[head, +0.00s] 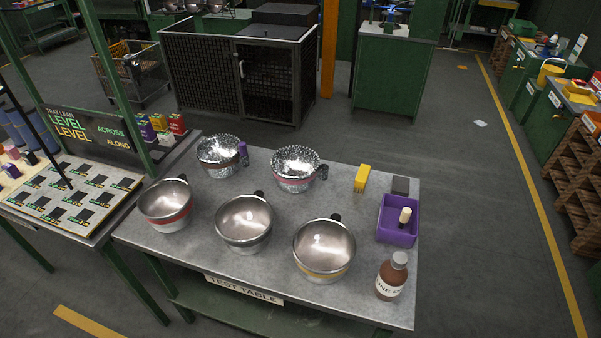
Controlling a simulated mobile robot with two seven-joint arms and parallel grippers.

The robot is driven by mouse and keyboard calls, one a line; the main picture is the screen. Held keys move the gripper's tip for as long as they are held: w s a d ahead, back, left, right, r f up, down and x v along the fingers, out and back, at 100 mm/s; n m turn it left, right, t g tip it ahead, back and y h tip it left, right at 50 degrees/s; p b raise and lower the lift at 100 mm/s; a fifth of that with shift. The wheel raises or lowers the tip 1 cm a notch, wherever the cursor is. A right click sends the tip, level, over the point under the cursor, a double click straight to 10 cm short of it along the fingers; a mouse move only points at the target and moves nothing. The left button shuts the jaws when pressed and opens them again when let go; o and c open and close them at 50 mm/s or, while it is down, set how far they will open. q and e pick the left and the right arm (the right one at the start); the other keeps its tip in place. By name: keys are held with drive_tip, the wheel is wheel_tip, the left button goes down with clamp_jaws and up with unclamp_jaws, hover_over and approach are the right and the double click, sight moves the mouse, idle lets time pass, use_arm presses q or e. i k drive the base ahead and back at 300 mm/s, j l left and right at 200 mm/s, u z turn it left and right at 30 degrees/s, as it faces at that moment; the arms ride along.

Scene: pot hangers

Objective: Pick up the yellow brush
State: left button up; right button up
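The yellow brush (361,178) stands on the grey test table (190,249), near its far edge and right of the middle. Its yellow body is on top and paler bristles seem to show at its lower end. It is apart from the bowls to its left and the purple bin to its right. Neither of my grippers is in the head view.
Several metal bowls with handles, such as the front right bowl (324,250), fill the table's left and middle. A purple bin (398,222), a dark grey block (400,185) and a brown bottle (391,277) stand at the right. Bare tabletop surrounds the brush.

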sight(361, 182)
drive_tip(key=l+u, duration=0.2)
drive_tip(key=u, duration=0.65)
drive_tip(key=i, duration=0.55)
